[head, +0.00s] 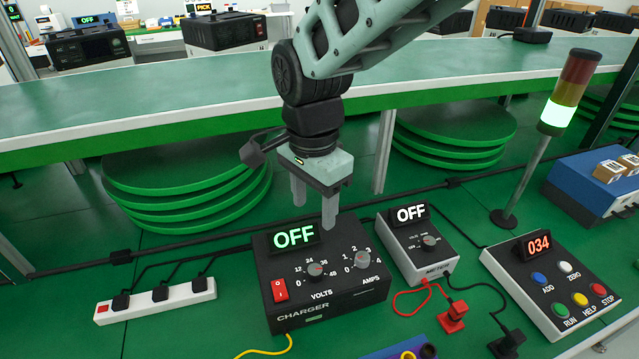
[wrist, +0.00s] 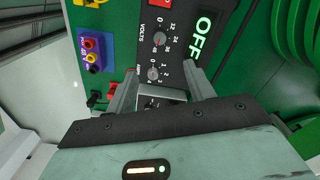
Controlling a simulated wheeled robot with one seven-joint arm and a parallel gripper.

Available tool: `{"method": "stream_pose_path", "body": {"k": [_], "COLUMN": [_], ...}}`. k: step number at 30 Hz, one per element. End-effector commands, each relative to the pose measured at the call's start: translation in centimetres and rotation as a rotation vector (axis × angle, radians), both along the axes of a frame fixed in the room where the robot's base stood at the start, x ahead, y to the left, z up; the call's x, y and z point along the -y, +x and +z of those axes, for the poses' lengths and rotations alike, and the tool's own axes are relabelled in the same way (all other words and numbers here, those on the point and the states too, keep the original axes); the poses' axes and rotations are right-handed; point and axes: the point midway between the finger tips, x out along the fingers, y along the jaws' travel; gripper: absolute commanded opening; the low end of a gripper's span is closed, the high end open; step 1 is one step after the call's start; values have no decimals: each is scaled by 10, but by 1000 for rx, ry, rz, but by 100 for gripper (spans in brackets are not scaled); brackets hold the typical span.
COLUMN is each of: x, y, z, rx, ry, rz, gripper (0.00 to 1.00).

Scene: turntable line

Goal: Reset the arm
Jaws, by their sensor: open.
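My gripper (head: 313,208) is open and empty, pointing down above the back of the black charger box (head: 335,299). The charger has a display reading OFF, a red switch, and VOLTS and AMPS knobs. In the wrist view the gripper's two fingers (wrist: 163,87) spread apart, with the charger (wrist: 172,28) and its knobs beyond them. From these views I cannot tell the exact gap between fingertips and charger.
A grey meter (head: 425,262) reading OFF and a control box (head: 555,300) reading 034 with several buttons stand right of the charger. A power strip (head: 156,301) lies left. A signal tower (head: 560,105) stands at right, lit at its bottom segment. A raised green counter (head: 150,98) runs behind.

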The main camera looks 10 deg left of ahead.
Motion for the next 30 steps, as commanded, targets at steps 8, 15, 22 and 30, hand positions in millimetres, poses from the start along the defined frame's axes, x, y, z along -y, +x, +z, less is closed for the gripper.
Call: {"method": "stream_pose_path", "body": {"k": [8,15,22,30], "x": [0,2,59,156], "y": [0,0,-35,-124], "z": [10,10,23,29], "rx": [1,-2,-51,3], "ry": [-1,2,74,115], "rz": [1,7,312,987], "gripper": [53,53,53,53]}}
